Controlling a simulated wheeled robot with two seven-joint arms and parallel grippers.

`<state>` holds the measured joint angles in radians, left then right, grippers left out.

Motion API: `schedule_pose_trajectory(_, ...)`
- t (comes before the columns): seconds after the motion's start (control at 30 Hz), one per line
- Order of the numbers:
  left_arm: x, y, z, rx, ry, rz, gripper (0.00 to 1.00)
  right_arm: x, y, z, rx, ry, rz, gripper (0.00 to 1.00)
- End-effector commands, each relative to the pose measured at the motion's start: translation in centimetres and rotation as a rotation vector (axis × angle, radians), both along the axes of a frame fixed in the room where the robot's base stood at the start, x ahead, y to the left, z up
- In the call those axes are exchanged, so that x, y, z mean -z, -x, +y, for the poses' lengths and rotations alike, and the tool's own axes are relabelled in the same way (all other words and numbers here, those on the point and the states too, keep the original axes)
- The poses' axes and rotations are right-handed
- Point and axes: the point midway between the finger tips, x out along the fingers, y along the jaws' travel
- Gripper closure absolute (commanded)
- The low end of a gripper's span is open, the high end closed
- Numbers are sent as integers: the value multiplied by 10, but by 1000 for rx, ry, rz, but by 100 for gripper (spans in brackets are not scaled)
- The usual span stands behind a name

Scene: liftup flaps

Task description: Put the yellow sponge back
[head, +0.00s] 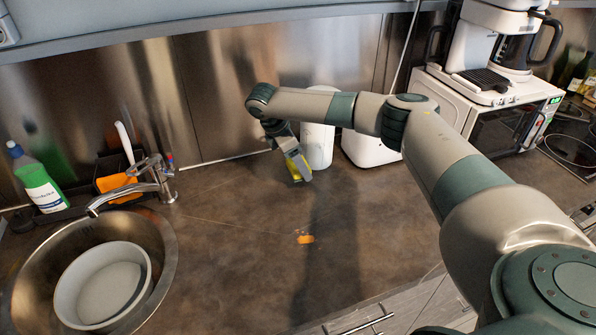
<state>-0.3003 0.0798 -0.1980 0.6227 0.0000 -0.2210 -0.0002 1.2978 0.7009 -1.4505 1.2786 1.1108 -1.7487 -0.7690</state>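My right gripper (302,171) hangs over the middle of the counter, pointing down, at the end of the arm that comes in from the right. A yellow piece, which looks like the yellow sponge (292,164), shows between its fingers. The gripper looks shut on it and appears to be above the counter surface. Much of the sponge is hidden by the fingers. A dark sink caddy (75,212) stands behind the sink at the left, with an orange sponge-like block (116,187) in it. My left gripper is not in view.
A small orange patch (305,239) lies on the counter (230,270). At the left are a green soap bottle (40,182), a faucet (150,185), and a sink (165,262) holding a grey bowl (100,285). A white canister (319,145) stands close behind my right gripper.

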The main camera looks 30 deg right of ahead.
Motion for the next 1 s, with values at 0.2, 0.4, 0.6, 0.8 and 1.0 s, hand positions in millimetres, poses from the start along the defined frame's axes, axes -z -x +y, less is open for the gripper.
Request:
schedule_pose_trajectory(0.2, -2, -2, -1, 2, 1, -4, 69, 4, -7, 1, 1, 2, 0, 63)
schedule_pose_trajectory(0.4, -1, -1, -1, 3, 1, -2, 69, 4, -7, 1, 1, 1, -1, 63)
schedule_pose_trajectory(0.6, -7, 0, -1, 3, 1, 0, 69, 12, -6, 1, 0, 2, 1, 63)
schedule_pose_trajectory(0.8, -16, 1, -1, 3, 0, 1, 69, 35, -6, 1, 0, 2, 1, 63)
schedule_pose_trajectory(1.0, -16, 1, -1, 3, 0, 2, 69, 44, -6, 1, 1, 1, -1, 63)
